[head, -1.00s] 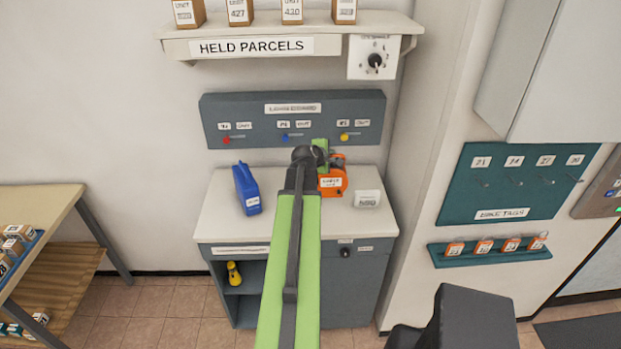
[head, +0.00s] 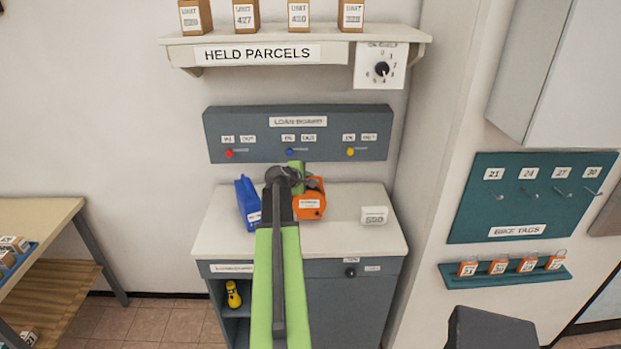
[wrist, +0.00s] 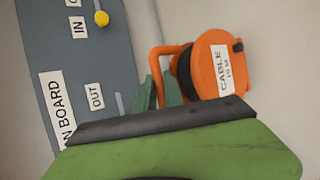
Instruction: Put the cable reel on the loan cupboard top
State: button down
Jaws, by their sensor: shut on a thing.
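The orange cable reel (head: 311,203) has a black hub and a white label. In the wrist view the cable reel (wrist: 212,68) is beside my green fingers (wrist: 157,92), which are shut on its orange handle. In the head view my gripper (head: 296,178) is over the back of the loan cupboard, partly hidden by my arm. The pale loan cupboard top (head: 345,240) is below the reel. I cannot tell whether the reel touches it.
A blue case (head: 248,204) stands on the top close left of the reel. A small white box (head: 374,215) is to the right, with bare top between. The grey loan board (head: 300,134) is on the wall behind. The held parcels shelf (head: 375,38) is above.

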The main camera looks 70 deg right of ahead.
aim_at(308, 190)
jog(key=shift+f+b, duration=1.3)
jog(key=shift+f, duration=0.4)
jog(key=c, duration=1.5)
grip_release()
jog(key=shift+o, duration=0.2)
jog(key=shift+r, duration=0.2)
jog(key=shift+a+r+p, duration=0.15)
jog(key=shift+a+p, duration=0.05)
jog(key=shift+p, duration=0.15)
jog(key=p+v, duration=0.6)
jog(key=v, duration=0.5)
jog(key=shift+a+r, duration=0.15)
jog(key=shift+a, duration=0.1)
